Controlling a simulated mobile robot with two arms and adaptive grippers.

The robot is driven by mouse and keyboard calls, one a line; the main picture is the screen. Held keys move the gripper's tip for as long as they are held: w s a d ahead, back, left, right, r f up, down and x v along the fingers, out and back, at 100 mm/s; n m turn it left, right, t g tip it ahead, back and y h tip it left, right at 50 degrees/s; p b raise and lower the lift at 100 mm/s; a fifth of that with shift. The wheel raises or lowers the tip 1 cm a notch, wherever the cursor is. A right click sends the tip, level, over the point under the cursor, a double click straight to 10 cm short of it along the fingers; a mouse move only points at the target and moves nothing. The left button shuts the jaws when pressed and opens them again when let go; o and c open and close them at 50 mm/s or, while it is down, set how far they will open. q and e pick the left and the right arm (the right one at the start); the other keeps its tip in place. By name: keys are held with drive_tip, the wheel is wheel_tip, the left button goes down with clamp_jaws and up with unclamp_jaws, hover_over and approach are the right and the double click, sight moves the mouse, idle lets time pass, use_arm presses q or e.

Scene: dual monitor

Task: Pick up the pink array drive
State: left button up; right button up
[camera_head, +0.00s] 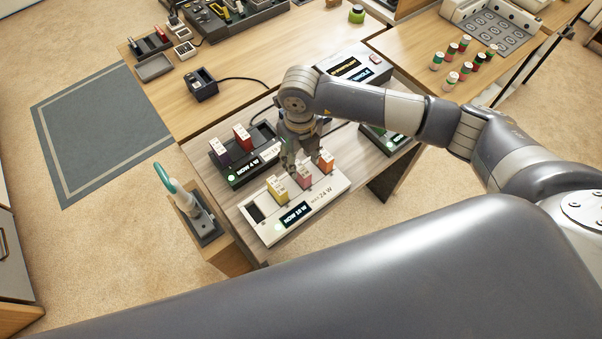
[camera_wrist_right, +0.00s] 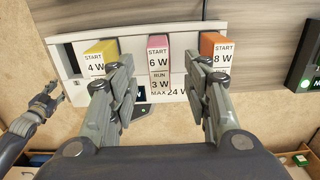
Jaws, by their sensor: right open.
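The pink array drive (camera_head: 304,177) stands upright in the white dock (camera_head: 330,190), between a yellow drive (camera_head: 277,189) and an orange drive (camera_head: 326,162). In the wrist view the pink drive (camera_wrist_right: 159,62) reads START 6 W, RUN 3 W. My right gripper (camera_head: 302,160) is open above the dock. In the wrist view its fingers (camera_wrist_right: 158,76) are spread to either side of the pink drive, with gaps on both sides. My left gripper (camera_wrist_right: 44,106) shows small at the wrist view's left edge, away from the dock; its opening is unclear.
A black dock (camera_head: 238,176) with a purple drive (camera_head: 219,152) and a red drive (camera_head: 242,138) stands at the left. Another dark dock (camera_head: 372,140) lies partly behind my right arm. A charger with a black cable (camera_head: 202,85) sits behind. Yellow and orange drives flank the gripper closely.

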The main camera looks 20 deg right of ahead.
sight(301, 169)
drive_tip(key=shift+s+f+p, duration=0.15)
drive_tip(key=shift+f+p, duration=0.15)
drive_tip(key=shift+f, duration=0.1)
wheel_tip(301, 169, down, 4)
drive_tip(key=shift+s+r+p, duration=0.1)
drive_tip(key=shift+r+p, duration=0.1)
drive_tip(key=shift+p, duration=0.45)
drive_tip(key=shift+f, duration=0.35)
drive_tip(key=shift+c, duration=0.6)
clamp_jaws()
